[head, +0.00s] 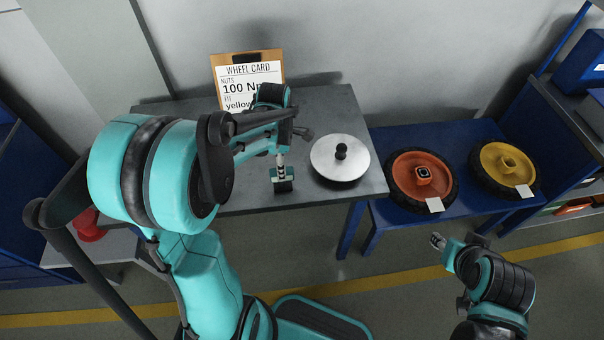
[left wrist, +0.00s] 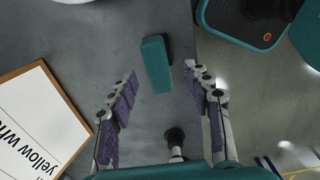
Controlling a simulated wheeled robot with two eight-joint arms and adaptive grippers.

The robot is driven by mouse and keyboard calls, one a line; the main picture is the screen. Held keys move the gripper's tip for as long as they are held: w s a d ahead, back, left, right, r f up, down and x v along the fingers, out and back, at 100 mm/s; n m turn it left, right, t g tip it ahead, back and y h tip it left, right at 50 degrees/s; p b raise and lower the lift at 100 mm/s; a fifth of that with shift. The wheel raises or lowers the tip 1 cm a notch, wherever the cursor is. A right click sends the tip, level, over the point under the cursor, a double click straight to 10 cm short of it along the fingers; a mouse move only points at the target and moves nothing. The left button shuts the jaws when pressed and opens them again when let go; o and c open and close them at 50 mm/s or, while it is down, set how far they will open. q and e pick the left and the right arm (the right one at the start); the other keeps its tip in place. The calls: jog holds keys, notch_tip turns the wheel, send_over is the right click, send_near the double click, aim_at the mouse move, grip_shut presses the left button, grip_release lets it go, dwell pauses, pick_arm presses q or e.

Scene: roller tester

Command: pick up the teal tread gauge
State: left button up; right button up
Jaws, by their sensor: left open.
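The teal tread gauge (head: 284,185) is a small block with a dark side, on the grey table near its front edge. In the left wrist view the gauge (left wrist: 157,63) lies ahead of the fingertips, roughly between their lines and closer to the right finger. My left gripper (head: 292,146) is open and empty above the table; its padded fingers (left wrist: 162,72) are spread apart. In the head view it partly covers the gauge. I cannot tell how high the fingers are above the gauge. My right gripper (head: 456,241) is away from the table at lower right, its jaw opening unclear.
A silver disc with a black knob (head: 339,161) sits right of the gauge. A wheel card clipboard (head: 248,80) stands at the back. A blue bench (head: 462,139) to the right holds an orange wheel (head: 421,178) and a yellow wheel (head: 504,166).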

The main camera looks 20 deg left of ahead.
aim_at(279, 187)
pick_arm(q)
notch_tip(279, 187, down, 3)
jog(key=shift+b, duration=0.65)
notch_tip(279, 187, down, 5)
jog(key=b, duration=0.2)
jog(key=shift+w+b, duration=0.15)
jog(key=shift+b, duration=0.2)
jog(key=shift+r, duration=0.1)
grip_shut()
